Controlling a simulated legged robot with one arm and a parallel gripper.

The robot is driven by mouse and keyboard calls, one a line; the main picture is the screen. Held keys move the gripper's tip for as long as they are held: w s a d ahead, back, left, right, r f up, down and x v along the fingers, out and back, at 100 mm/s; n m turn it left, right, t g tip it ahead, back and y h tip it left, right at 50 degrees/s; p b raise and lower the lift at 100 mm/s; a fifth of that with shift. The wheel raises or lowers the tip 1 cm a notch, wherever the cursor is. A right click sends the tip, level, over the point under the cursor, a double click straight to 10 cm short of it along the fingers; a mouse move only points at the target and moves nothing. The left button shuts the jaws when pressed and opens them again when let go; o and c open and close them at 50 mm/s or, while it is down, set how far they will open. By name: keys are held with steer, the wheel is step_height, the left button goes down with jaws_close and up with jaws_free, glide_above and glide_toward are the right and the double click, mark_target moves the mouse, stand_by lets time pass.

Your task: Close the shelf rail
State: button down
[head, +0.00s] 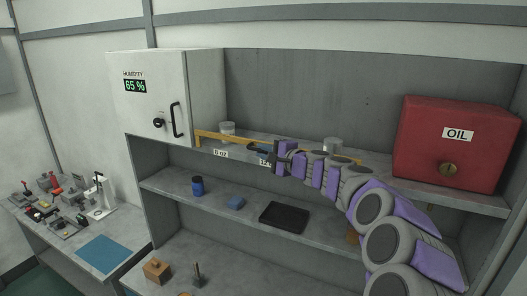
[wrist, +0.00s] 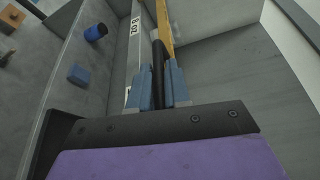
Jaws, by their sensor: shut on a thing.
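The yellow shelf rail (head: 225,137) runs along the front of the upper shelf (head: 375,172), from beside the white cabinet towards the right. It also shows at the top of the wrist view (wrist: 164,22). My gripper (head: 254,147) is at the rail's front, over the shelf edge. In the wrist view its blue fingers (wrist: 161,88) are shut on a dark bar (wrist: 157,58), which appears to be the rail's handle. My arm hides part of the rail's right side.
The white humidity cabinet (head: 150,95) stands left and the red oil box (head: 450,145) right. The lower shelf holds a blue jar (head: 197,186), a blue block (head: 236,203) and a black tray (head: 285,217). A wooden box (head: 157,270) sits on the counter below.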

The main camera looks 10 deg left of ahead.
steer(key=shift+d+f, duration=0.1)
steer(key=c, duration=1.5)
jaws_free()
steer(key=o, duration=0.3)
steer(key=shift+w+d+f, duration=0.1)
steer(key=shift+w, duration=0.25)
steer(key=shift+o, duration=0.2)
steer(key=shift+s, duration=0.2)
steer(key=b+v, duration=0.3)
steer(key=v, duration=1.4)
steer(key=shift+d, duration=0.2)
